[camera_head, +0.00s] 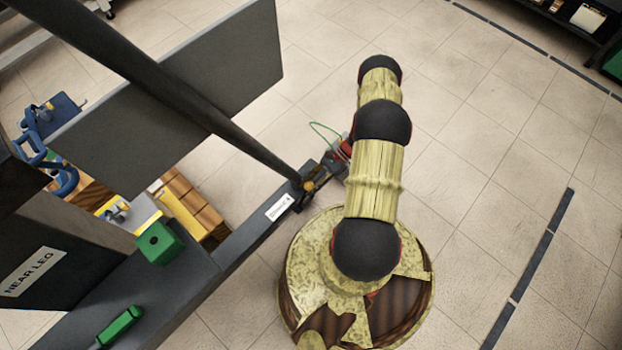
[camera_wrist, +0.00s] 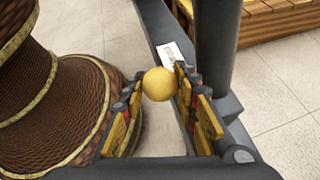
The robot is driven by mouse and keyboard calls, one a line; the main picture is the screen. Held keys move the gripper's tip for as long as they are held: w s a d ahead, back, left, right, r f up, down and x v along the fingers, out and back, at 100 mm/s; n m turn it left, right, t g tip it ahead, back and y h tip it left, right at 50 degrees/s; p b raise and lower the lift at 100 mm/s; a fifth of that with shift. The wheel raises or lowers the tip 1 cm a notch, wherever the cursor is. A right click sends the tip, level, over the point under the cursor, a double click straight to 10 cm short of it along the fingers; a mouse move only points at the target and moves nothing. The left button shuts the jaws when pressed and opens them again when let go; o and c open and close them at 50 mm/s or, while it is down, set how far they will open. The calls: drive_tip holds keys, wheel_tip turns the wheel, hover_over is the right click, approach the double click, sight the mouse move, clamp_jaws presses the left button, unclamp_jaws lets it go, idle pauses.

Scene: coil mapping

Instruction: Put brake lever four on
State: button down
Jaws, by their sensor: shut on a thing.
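A round yellow knob (camera_wrist: 158,85), which appears to be the lever's end, sits between the fingers of my gripper (camera_wrist: 160,79) in the wrist view. The yellow-padded fingers are shut on it from both sides. The lever's shaft is hidden behind the knob. In the head view my gripper (camera_head: 318,178) is at the end of the dark beam, beside the foot of a black post. A small yellowish part (camera_head: 309,185) shows there, too small to make out well. A white label (camera_head: 279,207) lies on the beam close by; it also shows in the wrist view (camera_wrist: 171,54).
The dark beam (camera_head: 190,287) carries a green block with a hole (camera_head: 160,244) and a longer green piece (camera_head: 119,327). A black post (camera_head: 215,118) and a grey panel (camera_head: 175,120) stand near my gripper. A "NEAR LEG" sign (camera_head: 33,272) is at left. Open tiled floor lies right.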

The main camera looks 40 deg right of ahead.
drive_tip(key=shift+d+f, duration=0.15)
drive_tip(key=c, duration=1.7)
unclamp_jaws()
drive_tip(key=o, duration=0.4)
drive_tip(key=shift+c, duration=0.2)
drive_tip(key=v, duration=1.2)
